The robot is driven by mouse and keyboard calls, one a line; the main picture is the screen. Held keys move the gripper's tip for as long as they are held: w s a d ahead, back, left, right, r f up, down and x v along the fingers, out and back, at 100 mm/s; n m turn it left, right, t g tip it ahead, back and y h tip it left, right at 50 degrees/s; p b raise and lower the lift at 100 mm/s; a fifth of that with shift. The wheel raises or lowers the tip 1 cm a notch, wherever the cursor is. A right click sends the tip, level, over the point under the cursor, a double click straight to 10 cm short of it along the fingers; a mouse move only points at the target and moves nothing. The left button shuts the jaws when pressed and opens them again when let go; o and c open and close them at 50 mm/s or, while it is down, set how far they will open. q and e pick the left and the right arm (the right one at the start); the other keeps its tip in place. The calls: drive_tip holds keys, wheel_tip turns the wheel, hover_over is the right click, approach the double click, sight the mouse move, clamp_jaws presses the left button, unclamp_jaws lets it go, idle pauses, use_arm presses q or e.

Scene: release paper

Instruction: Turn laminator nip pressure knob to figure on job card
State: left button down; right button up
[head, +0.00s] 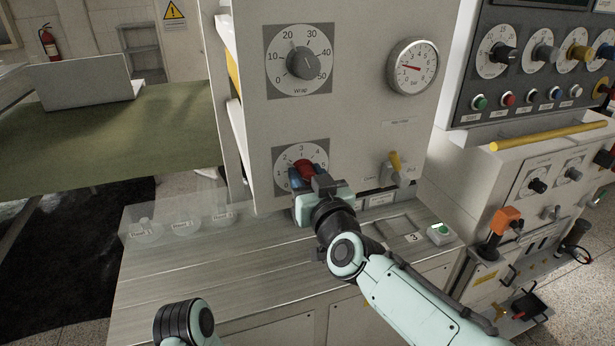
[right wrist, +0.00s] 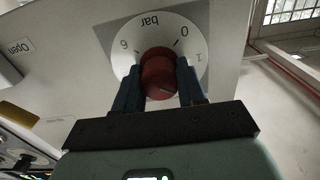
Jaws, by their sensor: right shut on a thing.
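The red nip pressure knob (head: 304,168) sits on a white round dial (head: 315,153) low on the cream machine panel. In the right wrist view the red knob (right wrist: 158,70) stands in front of the dial face (right wrist: 165,27), which appears upside down with "bar", 0, 1 and 6 readable. My right gripper (right wrist: 160,82) is shut on the knob, one blue finger on each side. The gripper covers part of the dial in the head view, and I cannot read the setting surely. A small card (head: 414,238) showing "3" lies on the ledge below. My left gripper is out of view.
Above is the wrap knob (head: 303,63), with a pressure gauge (head: 412,66) to its right. A yellow-tipped lever (head: 395,162) and a green button (head: 440,230) are right of my gripper. Clear labelled items (head: 180,232) stand on the ledge at left.

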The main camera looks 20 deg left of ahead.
drive_tip(key=shift+m, duration=0.3)
drive_tip(key=m, duration=0.4)
drive_tip(key=shift+d+m, duration=0.1)
drive_tip(key=shift+m, duration=0.2)
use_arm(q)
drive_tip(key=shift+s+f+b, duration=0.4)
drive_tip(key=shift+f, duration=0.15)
use_arm(e)
drive_tip(key=m, duration=0.5)
drive_tip(key=shift+m, duration=0.3)
drive_tip(key=o, duration=1.1)
drive_tip(key=shift+c, duration=0.2)
